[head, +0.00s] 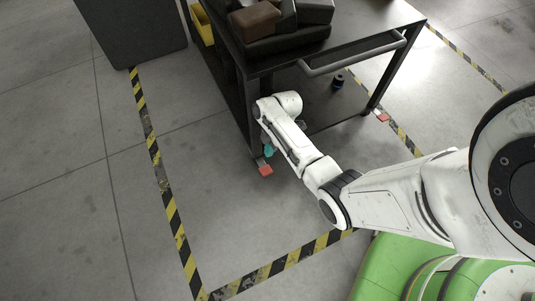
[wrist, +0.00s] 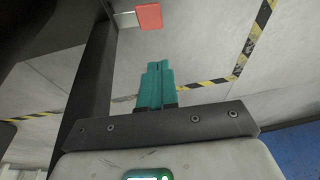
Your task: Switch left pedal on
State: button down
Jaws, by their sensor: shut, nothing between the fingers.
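The left pedal (head: 265,169) is a small red plate on a grey lever at the foot of the dark cart's near left leg in the head view. In the wrist view the red pedal (wrist: 149,17) shows at the top, beyond my fingertips. My gripper (wrist: 157,66) has teal fingers closed together with nothing between them. In the head view its teal tip (head: 268,150) is partly hidden by my arm and sits just above the pedal in the picture. A gap shows between the fingers and the pedal in the wrist view. A second red pedal (head: 383,117) is at the cart's right leg.
The dark cart (head: 415,22) has a handle bar (head: 352,54) on its near side and dark and brown items on top. A small dark cylinder (head: 337,81) stands on its lower shelf.

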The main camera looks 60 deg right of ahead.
jog(key=b, duration=0.7)
send_near(263, 175)
jog(key=x, duration=0.5)
jog(key=shift+w+a+f, duration=0.1)
jog(key=shift+a+f, duration=0.2)
jog(key=shift+f, duration=0.4)
